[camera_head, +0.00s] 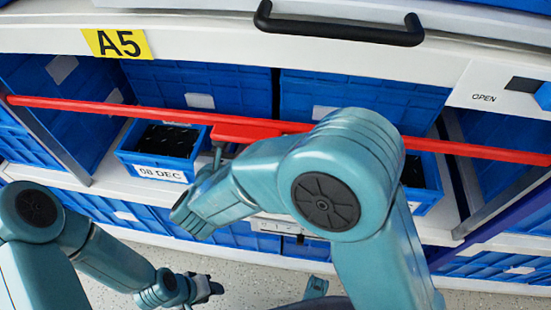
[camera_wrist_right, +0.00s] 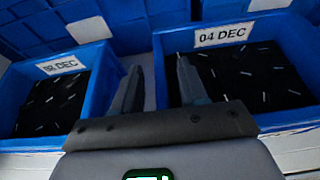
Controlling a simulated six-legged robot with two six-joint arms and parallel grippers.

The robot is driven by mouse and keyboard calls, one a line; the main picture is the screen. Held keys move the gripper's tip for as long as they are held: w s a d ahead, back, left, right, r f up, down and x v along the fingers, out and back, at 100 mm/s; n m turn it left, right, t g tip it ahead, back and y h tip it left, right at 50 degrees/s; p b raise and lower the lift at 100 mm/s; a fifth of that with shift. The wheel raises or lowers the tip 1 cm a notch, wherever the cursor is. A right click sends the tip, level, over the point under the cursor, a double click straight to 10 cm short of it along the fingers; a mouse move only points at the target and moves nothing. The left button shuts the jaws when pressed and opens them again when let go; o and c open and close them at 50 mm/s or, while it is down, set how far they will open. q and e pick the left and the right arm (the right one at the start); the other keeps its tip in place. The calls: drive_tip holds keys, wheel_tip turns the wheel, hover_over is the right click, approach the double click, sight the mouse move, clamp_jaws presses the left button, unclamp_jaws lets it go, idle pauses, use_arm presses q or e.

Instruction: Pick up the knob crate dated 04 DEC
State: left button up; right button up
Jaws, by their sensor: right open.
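The knob crate labelled 04 DEC (camera_wrist_right: 222,37) is a blue open bin with dark contents in the right half of the right wrist view. My right gripper (camera_wrist_right: 158,65) is open and empty, its fingers near this crate's left wall; contact cannot be told. In the head view my right arm hides the middle of the shelf, and its fingers (camera_head: 216,157) show just right of another crate. Part of a blue crate (camera_head: 425,197) shows right of the arm; its label is hidden. My left gripper (camera_head: 208,289) is low at left, above the floor, jaw state unclear.
A crate labelled apparently 08 DEC (camera_head: 160,172) stands left on the shelf; it also shows in the wrist view (camera_wrist_right: 97,88). A red bar (camera_head: 90,107) with a red block (camera_head: 247,132) crosses the shelf front. Larger blue bins (camera_head: 190,85) stand behind.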

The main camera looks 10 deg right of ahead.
clamp_jaws()
idle(1.4)
